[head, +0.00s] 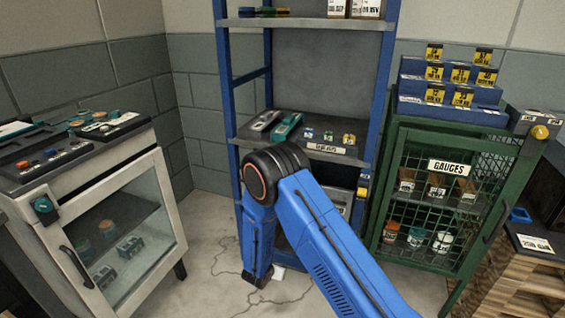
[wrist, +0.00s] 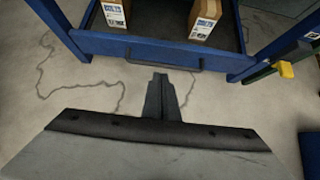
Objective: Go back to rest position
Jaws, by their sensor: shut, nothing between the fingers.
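My gripper (wrist: 160,82) shows in the wrist view with its two dark fingers together and nothing between them. The gripper itself is mostly hidden in the head view by the forearm.
A white glass-door cabinet (head: 160,178) stands at left. A wooden pallet stack (head: 520,285) is at far right. Cracked floor (head: 215,250) is clear.

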